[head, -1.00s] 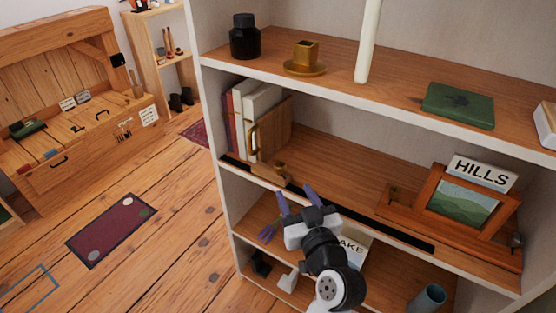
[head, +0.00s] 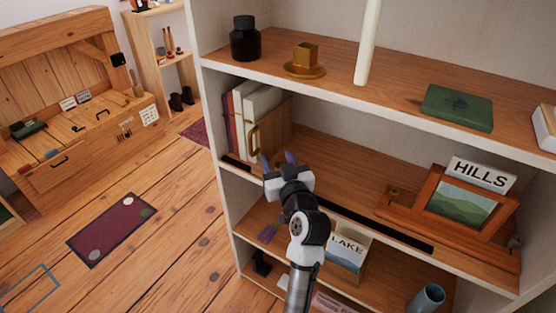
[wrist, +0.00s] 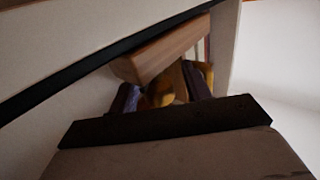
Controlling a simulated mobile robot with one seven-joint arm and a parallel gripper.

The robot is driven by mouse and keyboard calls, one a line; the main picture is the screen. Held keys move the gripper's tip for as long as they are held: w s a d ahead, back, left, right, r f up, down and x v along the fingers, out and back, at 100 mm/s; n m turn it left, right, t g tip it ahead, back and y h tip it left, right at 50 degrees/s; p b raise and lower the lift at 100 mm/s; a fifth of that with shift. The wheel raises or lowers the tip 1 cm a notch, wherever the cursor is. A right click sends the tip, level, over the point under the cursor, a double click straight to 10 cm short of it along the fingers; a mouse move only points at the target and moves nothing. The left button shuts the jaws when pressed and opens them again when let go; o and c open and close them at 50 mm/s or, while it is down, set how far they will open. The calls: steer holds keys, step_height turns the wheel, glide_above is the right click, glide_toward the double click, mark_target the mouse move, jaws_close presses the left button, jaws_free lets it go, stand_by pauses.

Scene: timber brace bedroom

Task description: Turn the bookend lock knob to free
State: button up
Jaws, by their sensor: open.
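The wooden bookend (head: 277,125) stands on the left of the middle shelf against a few upright books (head: 247,112). It has a brass handle (head: 253,138) on its side. My gripper (head: 278,158) is open at the front of that shelf, by the foot of the bookend. It hides the small brass knob and most of the bookend's wooden base in the head view. In the wrist view, a brass-yellow part, apparently the lock knob (wrist: 160,91), shows between or just beyond my purple fingers. A wooden block (wrist: 160,52) lies just above them. I cannot tell whether the fingers touch the knob.
A black strip (head: 375,225) runs along the shelf's front edge. A framed picture (head: 460,208) with a HILLS sign stands at right. The upper shelf holds a black jar (head: 245,40) and a brass cup on a saucer (head: 305,58).

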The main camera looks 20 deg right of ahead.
steer(key=c, duration=1)
steer(key=shift+f+y+b, duration=0.2)
steer(key=shift+y+b, duration=0.1)
steer(key=shift+b, duration=0.3)
steer(key=n+y+b, duration=0.1)
steer(key=y+b, duration=0.1)
steer(key=shift+f+n+b, duration=0.15)
steer(key=shift+n+b, duration=0.2)
steer(key=shift+n, duration=0.05)
steer(key=n+y+b, duration=0.1)
steer(key=y+b, duration=0.1)
steer(key=y, duration=0.1)
steer(key=shift+a+n+g, duration=0.2)
steer(key=shift+n+g, duration=0.1)
steer(key=shift+n, duration=0.1)
steer(key=shift+s+a+r+n+g+y+b, duration=0.15)
steer(key=shift+r+n+g+y+b, duration=0.2)
steer(key=shift+n+y, duration=0.4)
steer(key=o, duration=1)
